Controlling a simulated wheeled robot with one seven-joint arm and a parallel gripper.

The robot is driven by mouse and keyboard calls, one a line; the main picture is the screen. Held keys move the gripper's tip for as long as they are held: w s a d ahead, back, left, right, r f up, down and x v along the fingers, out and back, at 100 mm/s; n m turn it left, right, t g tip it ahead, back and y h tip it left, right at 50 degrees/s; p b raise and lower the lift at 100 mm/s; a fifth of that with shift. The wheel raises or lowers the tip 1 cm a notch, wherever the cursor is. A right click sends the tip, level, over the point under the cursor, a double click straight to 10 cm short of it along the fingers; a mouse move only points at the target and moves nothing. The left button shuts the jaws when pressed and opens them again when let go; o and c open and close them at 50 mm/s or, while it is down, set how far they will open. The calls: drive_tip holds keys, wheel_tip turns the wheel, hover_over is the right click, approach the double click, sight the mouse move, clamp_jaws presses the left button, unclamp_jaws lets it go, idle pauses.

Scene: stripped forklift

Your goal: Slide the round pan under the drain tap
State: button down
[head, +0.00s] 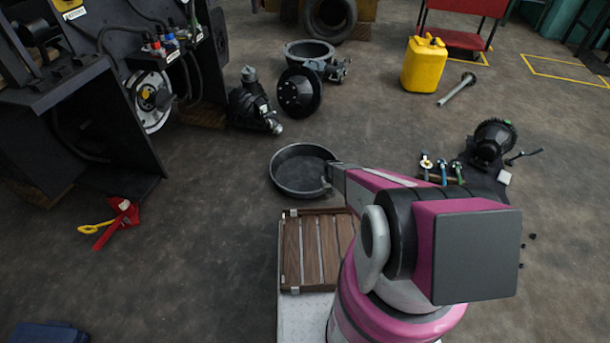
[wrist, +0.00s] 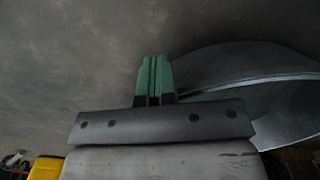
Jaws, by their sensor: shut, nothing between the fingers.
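The round pan (head: 301,172) is a dark, shallow, open dish on the concrete floor in front of my base in the head view. It looks empty. My gripper (head: 327,181) is at the pan's right rim, low down, partly hidden by my own arm. In the wrist view my gripper (wrist: 155,78) shows two green fingers shut together with nothing between them. The pan's curved wall (wrist: 245,75) is right beside the fingers on the right. I cannot tell whether they touch it. I cannot make out the drain tap with certainty in either view.
The stripped forklift (head: 95,110) stands at the left. A black housing (head: 252,105) and a black hub (head: 299,92) lie beyond the pan. A yellow jerrycan (head: 424,64) stands at the back right. Red and yellow tools (head: 118,222) lie at the left. Floor left of the pan is clear.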

drive_tip(key=shift+w+a, duration=2)
drive_tip(key=shift+w, duration=0.75)
drive_tip(key=shift+w+a, duration=2)
drive_tip(key=shift+w, duration=0.75)
drive_tip(key=shift+w+a, duration=2)
drive_tip(key=shift+w, duration=0.75)
drive_tip(key=shift+w+a, duration=0.5)
drive_tip(key=shift+w, duration=0.35)
drive_tip(key=shift+w+a, duration=0.5)
drive_tip(key=shift+w, duration=0.3)
drive_tip(key=shift+s+d, duration=0.95)
drive_tip(key=shift+s, duration=0.3)
drive_tip(key=shift+s+d, duration=0.6)
drive_tip(key=shift+s, duration=0.35)
drive_tip(key=shift+s+d, duration=0.55)
drive_tip(key=shift+s, duration=0.4)
wheel_tip(320, 180, up, 10)
